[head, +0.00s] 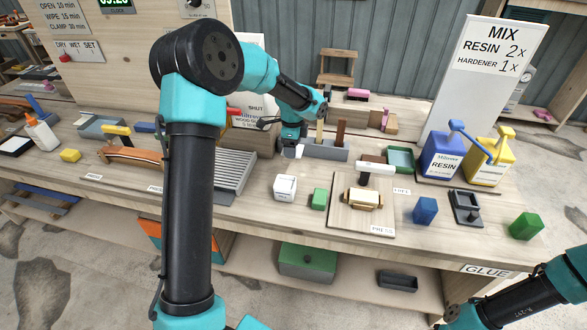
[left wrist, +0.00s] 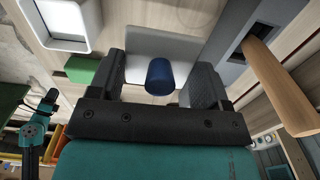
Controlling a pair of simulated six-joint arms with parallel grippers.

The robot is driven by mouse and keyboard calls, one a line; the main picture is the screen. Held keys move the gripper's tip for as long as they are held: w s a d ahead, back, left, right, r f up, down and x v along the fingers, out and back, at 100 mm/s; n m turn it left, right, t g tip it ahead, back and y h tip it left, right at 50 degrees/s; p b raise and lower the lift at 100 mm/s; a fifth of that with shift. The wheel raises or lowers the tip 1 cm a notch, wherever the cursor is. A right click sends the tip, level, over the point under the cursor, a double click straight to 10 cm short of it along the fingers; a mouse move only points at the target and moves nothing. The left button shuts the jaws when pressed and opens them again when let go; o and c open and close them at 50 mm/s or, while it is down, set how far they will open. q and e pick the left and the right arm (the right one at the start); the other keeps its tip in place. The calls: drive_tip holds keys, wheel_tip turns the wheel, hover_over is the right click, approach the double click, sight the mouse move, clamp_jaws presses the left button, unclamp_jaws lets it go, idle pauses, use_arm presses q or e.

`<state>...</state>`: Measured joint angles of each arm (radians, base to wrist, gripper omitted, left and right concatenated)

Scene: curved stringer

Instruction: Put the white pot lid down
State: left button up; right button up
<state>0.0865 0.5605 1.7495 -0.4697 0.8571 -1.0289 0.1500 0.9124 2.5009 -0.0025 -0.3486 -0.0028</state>
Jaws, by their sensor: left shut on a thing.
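The white pot lid (left wrist: 190,48) is a flat pale plate with a blue knob (left wrist: 160,76), held between the fingers of my left gripper (left wrist: 160,84). Whether the fingers press the knob or the lid's edges is not clear. In the head view my left gripper (head: 291,146) points down over the bench near a grey block with upright tools, and only a pale bit of the lid shows. The white pot (head: 285,188), open and square, stands on the bench in front of the gripper; it also shows in the left wrist view (left wrist: 85,42).
A green block (head: 319,199) stands right of the pot. The grey tool block (head: 326,151) with upright handles is close to my left gripper. A press board (head: 345,222) lies to the right and a ribbed grey rack (head: 234,171) to the left. Bare bench shows around the pot.

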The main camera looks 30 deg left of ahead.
use_arm(q)
hover_over(293, 171)
wheel_tip(293, 171, down, 5)
drive_tip(key=shift+a+f, duration=0.1)
drive_tip(key=shift+f, duration=0.05)
drive_tip(key=shift+f, duration=1.85)
drive_tip(key=shift+f, duration=0.15)
drive_tip(key=o, duration=0.9)
wheel_tip(293, 171, up, 12)
drive_tip(key=shift+r, duration=0.15)
